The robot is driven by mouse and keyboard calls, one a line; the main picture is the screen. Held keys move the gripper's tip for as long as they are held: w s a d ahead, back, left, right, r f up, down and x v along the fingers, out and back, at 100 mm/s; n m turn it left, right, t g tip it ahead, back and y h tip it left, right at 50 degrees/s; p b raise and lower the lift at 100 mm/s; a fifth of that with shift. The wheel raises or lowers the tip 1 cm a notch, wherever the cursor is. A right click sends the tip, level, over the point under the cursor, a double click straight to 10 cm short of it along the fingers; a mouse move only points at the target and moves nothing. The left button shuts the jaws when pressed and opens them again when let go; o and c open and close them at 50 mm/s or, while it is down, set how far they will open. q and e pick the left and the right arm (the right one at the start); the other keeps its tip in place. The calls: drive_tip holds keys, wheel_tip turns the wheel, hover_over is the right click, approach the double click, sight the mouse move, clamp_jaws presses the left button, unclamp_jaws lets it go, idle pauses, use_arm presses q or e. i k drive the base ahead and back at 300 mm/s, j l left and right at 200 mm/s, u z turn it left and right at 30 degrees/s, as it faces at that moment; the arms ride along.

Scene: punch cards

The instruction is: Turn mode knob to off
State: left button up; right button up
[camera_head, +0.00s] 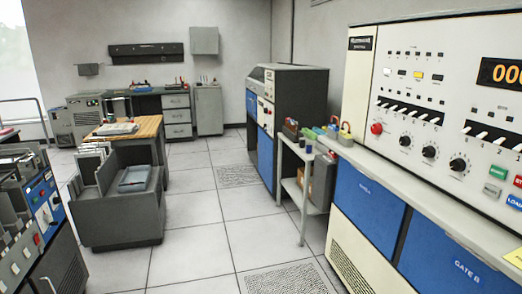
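A white control panel (381,82) of a large console stands at the right. It carries three black round knobs in a row: a left one (405,141), a middle one (429,152) and a right one (458,164). Their labels are too small to read, so I cannot tell which is the mode knob or where its pointer stands. A red round button (376,129) lies left of the knobs. Rows of toggle switches and an orange digit display (500,74) sit above them. Neither of my grippers is in view.
A grey ledge (395,180) and blue doors (366,206) run below the panel. A small cart (301,196) stands beside the console. A grey card bin (120,217) and a wooden-topped desk (147,127) stand left. The tiled floor (195,232) between is clear.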

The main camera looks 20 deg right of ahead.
sight(376, 128)
drive_tip(key=i+z, duration=0.2)
drive_tip(key=i, duration=0.25)
drive_tip(key=i+j+z, duration=0.25)
drive_tip(key=i, duration=0.2)
drive_tip(key=i+j+z, duration=0.2)
drive_tip(key=i, duration=0.25)
drive_tip(key=i+j+z, duration=0.25)
drive_tip(key=i, duration=0.15)
